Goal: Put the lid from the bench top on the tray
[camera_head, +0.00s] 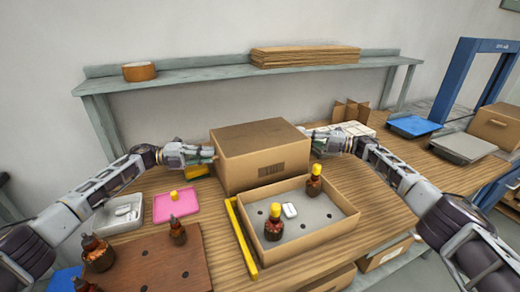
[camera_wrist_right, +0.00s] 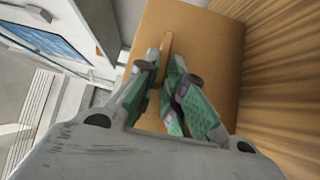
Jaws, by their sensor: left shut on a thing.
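The lid looks like a brown cardboard box shape (camera_head: 255,152) with a barcode on its front, closed side up, just behind the tray. I cannot tell whether it touches the bench. The shallow cardboard tray (camera_head: 338,222) is open and holds two yellow-topped armatures and a small white piece. My left gripper (camera_head: 207,153) is shut on the lid's left side; its fingertips are partly hidden. My right gripper (camera_head: 312,140) is at the lid's right side. In the right wrist view its fingers (camera_wrist_right: 166,80) stand on both sides of a thin brown edge; contact is unclear.
A yellow bar (camera_head: 240,236) lies along the tray's left side. A pink mat (camera_head: 176,205), a grey dish (camera_head: 120,214) and a brown board with armatures (camera_head: 150,262) stand at left. A yellow object (camera_head: 198,174) lies below my left gripper. A shelf (camera_head: 205,77) runs behind.

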